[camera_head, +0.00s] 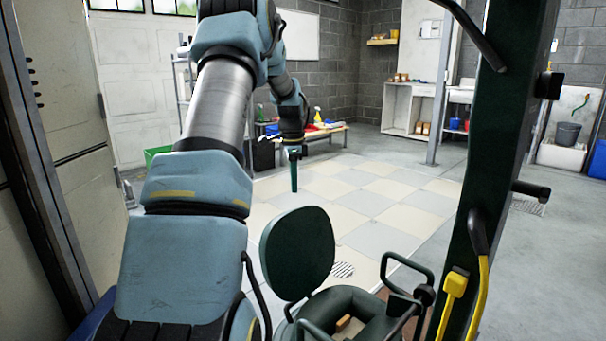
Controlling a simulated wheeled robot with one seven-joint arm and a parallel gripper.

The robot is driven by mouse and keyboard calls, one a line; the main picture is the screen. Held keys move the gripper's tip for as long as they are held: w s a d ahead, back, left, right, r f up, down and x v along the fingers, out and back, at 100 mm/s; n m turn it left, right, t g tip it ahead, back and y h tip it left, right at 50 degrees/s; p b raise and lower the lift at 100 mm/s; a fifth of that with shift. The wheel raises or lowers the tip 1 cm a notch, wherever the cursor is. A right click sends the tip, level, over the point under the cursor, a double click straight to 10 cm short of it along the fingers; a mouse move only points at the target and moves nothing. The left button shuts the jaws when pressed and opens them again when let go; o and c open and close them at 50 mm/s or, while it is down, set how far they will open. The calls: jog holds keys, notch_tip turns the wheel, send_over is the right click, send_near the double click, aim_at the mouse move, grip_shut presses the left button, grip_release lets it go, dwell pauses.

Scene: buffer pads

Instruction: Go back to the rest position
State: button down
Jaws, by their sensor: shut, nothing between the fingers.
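My arm reaches forward from the lower left, and its wrist bends down near the middle of the view. My gripper (294,176) points straight down in front of the low bench, over the pale floor tiles. Its dark fingers look like one narrow upright bar, shut together with nothing held. The gap between its tip and the floor is hard to judge from here.
A dark round disc (297,252) stands tilted behind an open ring-shaped tub (350,304) with handles. A dark green post (492,150) with a yellow cable rises at right. A low bench (330,131) holds bottles.

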jog(key=s+a+f+n+t, duration=0.15)
jog(key=s+n, duration=0.55)
jog(key=s, duration=0.9)
jog(key=s+a+n, duration=0.3)
jog(key=s+n, duration=0.5)
jog(key=s, duration=0.7)
notch_tip(320, 180, up, 24)
jog(key=p, duration=2.3)
jog(key=shift+d+f, duration=0.2)
jog(key=shift+d, duration=0.05)
